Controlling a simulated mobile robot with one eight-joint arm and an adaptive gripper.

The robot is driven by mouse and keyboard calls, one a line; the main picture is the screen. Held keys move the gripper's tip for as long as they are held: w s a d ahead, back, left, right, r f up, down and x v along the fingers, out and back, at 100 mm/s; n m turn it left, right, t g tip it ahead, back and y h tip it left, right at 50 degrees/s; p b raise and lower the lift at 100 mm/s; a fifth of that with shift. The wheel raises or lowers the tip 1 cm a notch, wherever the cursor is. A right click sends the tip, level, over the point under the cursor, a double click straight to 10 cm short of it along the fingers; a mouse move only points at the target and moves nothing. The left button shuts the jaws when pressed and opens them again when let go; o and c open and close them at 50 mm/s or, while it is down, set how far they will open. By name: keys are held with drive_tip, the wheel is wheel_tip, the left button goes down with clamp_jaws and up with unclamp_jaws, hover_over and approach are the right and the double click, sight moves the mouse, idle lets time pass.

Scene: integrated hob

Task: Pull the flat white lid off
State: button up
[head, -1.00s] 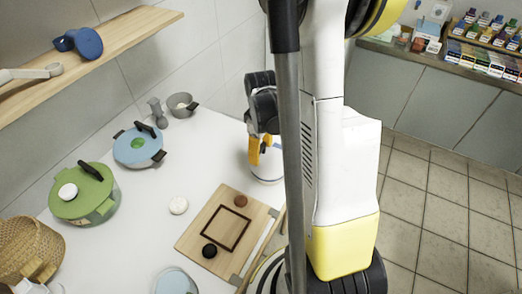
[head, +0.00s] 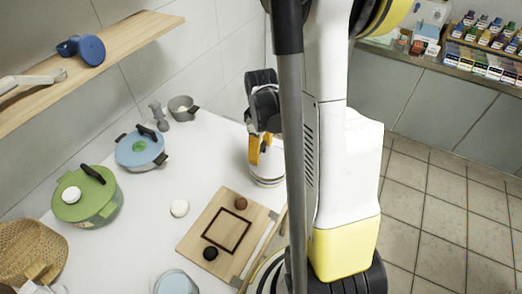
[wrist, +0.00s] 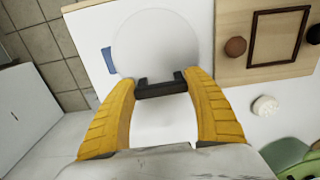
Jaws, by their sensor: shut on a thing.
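The flat white lid (wrist: 150,40) is a pale round disc in the wrist view, with a dark bar handle (wrist: 163,86) at its near side. My gripper (wrist: 162,95) has its yellow fingers closed in on either side of this handle. In the head view my gripper (head: 259,150) is at the white round pot (head: 268,176) at the right of the white counter. My arm hides part of the pot there. I cannot tell whether the lid is seated or raised. A small blue patch (wrist: 109,60) shows beside the lid.
A wooden board (head: 196,235) with a dark square frame lies close by. A green pot (head: 92,207) and a blue-lidded pot (head: 138,157) stand to the left. A wooden shelf (head: 120,47) hangs above.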

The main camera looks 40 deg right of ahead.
drive_tip(key=shift+r, duration=0.1)
drive_tip(key=shift+r+p, duration=1.45)
drive_tip(key=shift+r, duration=0.5)
